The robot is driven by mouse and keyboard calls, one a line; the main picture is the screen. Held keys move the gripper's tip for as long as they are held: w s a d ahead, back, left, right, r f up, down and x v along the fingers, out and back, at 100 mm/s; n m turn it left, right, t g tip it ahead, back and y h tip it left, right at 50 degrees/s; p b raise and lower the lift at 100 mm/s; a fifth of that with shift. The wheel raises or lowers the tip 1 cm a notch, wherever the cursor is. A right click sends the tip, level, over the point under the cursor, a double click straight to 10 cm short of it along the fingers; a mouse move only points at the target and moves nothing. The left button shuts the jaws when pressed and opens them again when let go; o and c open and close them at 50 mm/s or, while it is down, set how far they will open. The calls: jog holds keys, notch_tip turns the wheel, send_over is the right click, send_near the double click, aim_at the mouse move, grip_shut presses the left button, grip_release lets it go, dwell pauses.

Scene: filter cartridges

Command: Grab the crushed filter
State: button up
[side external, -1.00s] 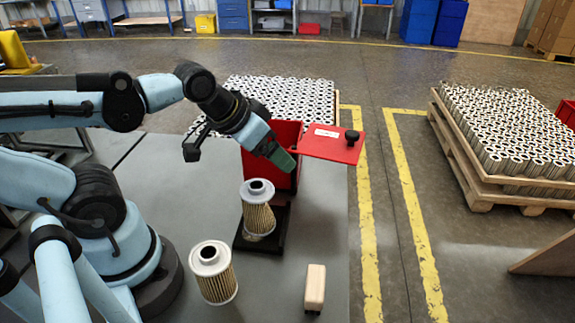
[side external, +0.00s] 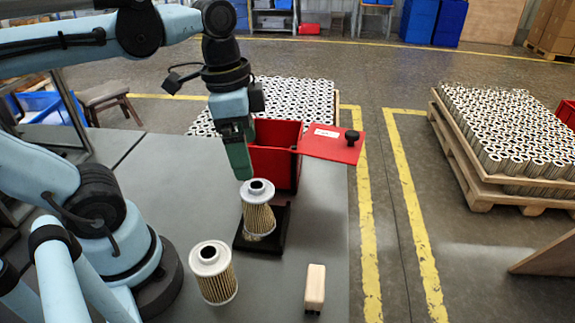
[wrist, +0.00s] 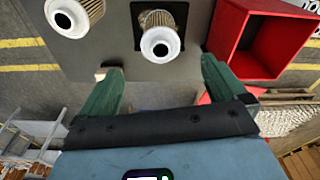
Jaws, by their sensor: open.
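The crushed filter (side external: 258,218) has a white top cap and a pleated tan body that looks pinched and uneven. It stands on a black base plate (side external: 280,236) on the grey table. The wrist view shows the filter (wrist: 158,38) from above, ahead of and between my two green fingers. My gripper (side external: 242,172) points down just above and behind the filter's cap, open and empty; both fingers of my gripper (wrist: 161,68) show spread apart in the wrist view. A second filter (side external: 214,274), with straight, even sides, stands nearer the camera.
An open red bin (side external: 273,165) stands right behind the filter, its red lid (side external: 330,148) with a black knob held out to the right. A small wooden block (side external: 315,286) stands at the table's front right. The table's right edge is close by.

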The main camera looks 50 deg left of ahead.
aim_at(256, 185)
jog(key=shift+w+d+f, duration=0.15)
jog(key=shift+w+f, duration=0.1)
jog(key=shift+f, duration=1.6)
jog(key=shift+w+d+f, duration=0.2)
jog(key=shift+f, duration=1.6)
jog(key=shift+w+d+f, duration=0.15)
jog(key=shift+w+f, duration=0.1)
jog(key=shift+f, duration=1.6)
jog(key=shift+c, duration=0.3)
jog(key=c, duration=1.1)
jog(key=shift+r, duration=0.1)
